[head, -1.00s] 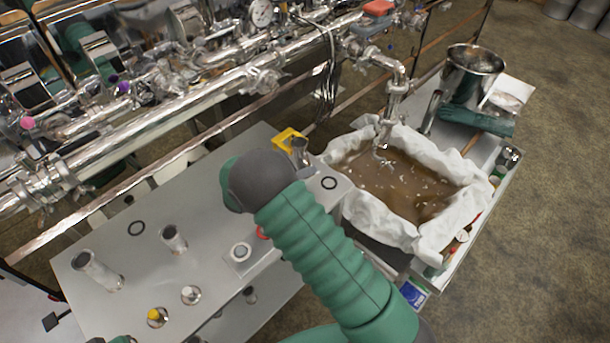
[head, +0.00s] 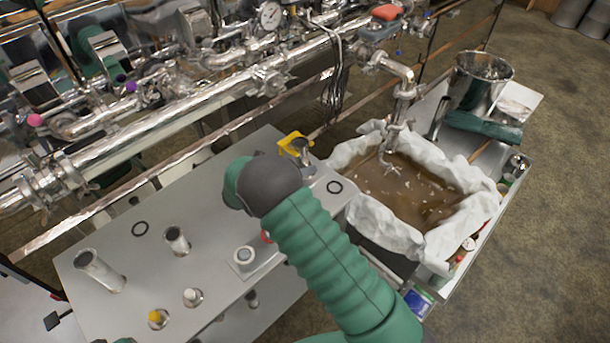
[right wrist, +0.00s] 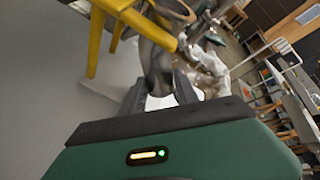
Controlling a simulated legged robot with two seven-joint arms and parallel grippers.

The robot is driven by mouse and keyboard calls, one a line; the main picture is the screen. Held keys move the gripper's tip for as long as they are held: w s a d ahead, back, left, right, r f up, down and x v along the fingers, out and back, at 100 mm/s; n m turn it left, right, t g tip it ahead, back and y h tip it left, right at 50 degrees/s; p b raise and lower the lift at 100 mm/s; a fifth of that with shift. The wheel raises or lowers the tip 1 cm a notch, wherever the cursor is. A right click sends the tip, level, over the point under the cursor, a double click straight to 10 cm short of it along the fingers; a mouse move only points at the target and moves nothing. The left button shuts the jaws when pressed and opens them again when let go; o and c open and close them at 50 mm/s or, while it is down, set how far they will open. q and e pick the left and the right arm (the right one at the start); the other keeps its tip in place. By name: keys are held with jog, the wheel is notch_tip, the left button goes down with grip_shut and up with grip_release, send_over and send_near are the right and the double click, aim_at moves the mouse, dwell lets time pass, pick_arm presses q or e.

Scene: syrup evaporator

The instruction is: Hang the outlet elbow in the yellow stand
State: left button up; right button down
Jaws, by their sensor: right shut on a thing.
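The yellow stand (head: 286,146) is at the far edge of the grey table, just past my right forearm. The metal outlet elbow (head: 305,155) is upright beside it, with its open mouth up. In the right wrist view my right gripper (right wrist: 159,100) is shut on the elbow (right wrist: 158,62), its fingers around the lower part. The yellow stand (right wrist: 97,45) is just left there, and a yellow arm reaches across close to the elbow's flanged neck. I cannot tell whether they touch. My forearm hides the right gripper in the head view. My left gripper is out of view.
A cloth-lined pan of brown liquid (head: 420,190) is at right, below the outlet pipe (head: 403,85). Metal piping (head: 180,115) runs behind.

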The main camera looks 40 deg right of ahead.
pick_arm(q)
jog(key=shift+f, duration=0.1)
pick_arm(e)
jog(key=shift+w, duration=0.25)
pick_arm(q)
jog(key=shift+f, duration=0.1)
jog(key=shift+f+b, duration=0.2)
jog(key=shift+b, duration=0.15)
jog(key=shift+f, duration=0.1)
pick_arm(e)
jog(key=shift+f, duration=0.1)
pick_arm(q)
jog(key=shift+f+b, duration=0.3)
jog(key=shift+b, duration=0.1)
pick_arm(e)
jog(key=shift+f, duration=0.2)
